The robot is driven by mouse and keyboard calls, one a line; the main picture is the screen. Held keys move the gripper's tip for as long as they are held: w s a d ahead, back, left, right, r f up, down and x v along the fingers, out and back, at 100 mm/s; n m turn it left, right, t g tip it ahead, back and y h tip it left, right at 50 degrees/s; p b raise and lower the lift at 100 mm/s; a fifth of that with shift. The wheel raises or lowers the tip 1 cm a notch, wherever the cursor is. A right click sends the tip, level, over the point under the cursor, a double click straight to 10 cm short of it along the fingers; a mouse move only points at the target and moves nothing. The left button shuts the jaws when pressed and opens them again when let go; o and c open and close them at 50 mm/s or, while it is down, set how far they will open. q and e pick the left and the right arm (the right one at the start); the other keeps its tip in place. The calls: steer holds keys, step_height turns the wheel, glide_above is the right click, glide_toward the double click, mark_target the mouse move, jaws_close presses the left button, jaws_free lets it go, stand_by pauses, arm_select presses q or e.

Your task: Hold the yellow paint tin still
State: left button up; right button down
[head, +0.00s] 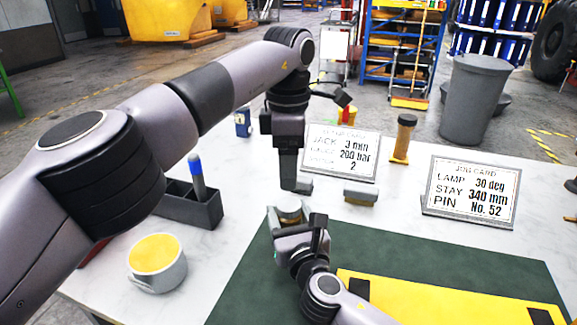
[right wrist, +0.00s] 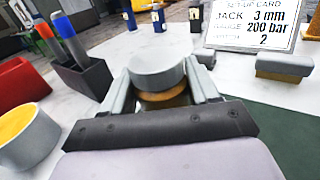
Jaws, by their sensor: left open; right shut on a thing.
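The paint tin (head: 156,254) is a pale grey pot with yellow paint in it and a handle at its side. It stands upright on the white table at the left, and no gripper touches it. It also shows at the left edge of the right wrist view (right wrist: 24,135). My right gripper (head: 290,218) is shut on a round grey-topped piece (right wrist: 157,70) with a tan lower part. Its fingers are on either side of the piece. My left gripper (head: 296,184) is open and points down, just beyond my right gripper in the head view.
A dark holder (head: 190,207) with a blue-topped marker stands behind the tin. A grey-and-tan block (head: 361,195), a brown-handled piece (head: 404,138) and two cards stand at the back. A yellow panel (head: 440,300) lies on the green mat (head: 400,250).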

mark_target(288, 203)
arm_select(q)
steer(key=m, duration=0.4)
steer(key=shift+m, duration=0.4)
steer(key=m, duration=0.4)
steer(key=shift+r+m, duration=0.1)
steer(key=shift+m, duration=0.2)
steer(key=m, duration=0.7)
steer(key=shift+m, duration=0.3)
steer(key=shift+f, duration=3.95)
